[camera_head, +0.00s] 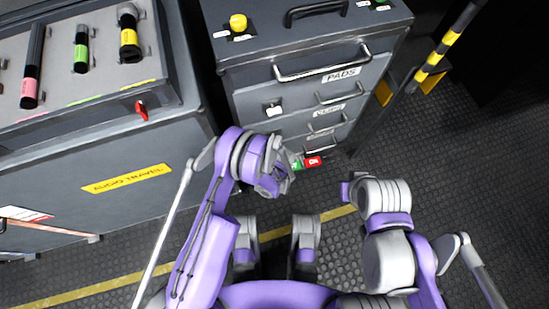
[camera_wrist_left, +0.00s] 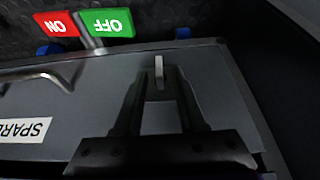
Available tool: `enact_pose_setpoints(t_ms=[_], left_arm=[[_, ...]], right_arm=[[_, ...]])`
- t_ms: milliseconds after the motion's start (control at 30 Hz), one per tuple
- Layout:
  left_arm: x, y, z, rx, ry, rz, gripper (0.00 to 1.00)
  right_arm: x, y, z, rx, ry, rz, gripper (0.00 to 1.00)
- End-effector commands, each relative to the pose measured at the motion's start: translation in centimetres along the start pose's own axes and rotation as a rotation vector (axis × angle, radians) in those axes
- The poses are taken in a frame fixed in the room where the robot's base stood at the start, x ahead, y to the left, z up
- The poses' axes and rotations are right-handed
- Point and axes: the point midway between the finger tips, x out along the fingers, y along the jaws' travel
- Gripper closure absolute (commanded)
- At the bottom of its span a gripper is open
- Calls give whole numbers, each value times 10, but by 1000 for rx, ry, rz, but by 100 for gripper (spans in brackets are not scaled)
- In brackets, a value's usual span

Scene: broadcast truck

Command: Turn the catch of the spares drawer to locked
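The spares drawer (camera_wrist_left: 85,105) fills the left wrist view upside down, with part of its white label (camera_wrist_left: 22,131) showing. Its catch looks to be the small pale upright tab (camera_wrist_left: 158,72) near the drawer front's edge. My left gripper (camera_wrist_left: 157,77) is open, with its two dark fingers on either side of the tab; I cannot tell whether they touch it. In the head view my left gripper (camera_head: 275,183) is at the foot of the drawer cabinet, and the catch is hidden there. My right arm (camera_head: 385,195) is in the head view, but its fingers do not show.
A red ON plate (camera_wrist_left: 57,24) and a green OFF plate (camera_wrist_left: 108,22) stand beside the drawer's edge. The drawer's bar handle (camera_wrist_left: 45,77) is left of my fingers. A grey desk (camera_head: 90,170) stands left. A striped yellow pole (camera_head: 437,60) stands right. Floor (camera_head: 480,170) is clear at right.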

Motion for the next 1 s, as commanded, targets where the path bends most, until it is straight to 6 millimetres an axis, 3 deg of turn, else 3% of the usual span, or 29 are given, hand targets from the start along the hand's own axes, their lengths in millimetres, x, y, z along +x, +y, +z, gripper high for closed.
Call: enact_pose_setpoints(t_ms=[367,600,1000], left_arm=[[8,0,0,1,0,0,60],[8,0,0,1,0,0,100],[7,1,0,8,1,-17,100]], right_arm=[[1,0,0,0,0,0,100],[1,0,0,0,0,0,100],[1,0,0,0,0,0,100]])
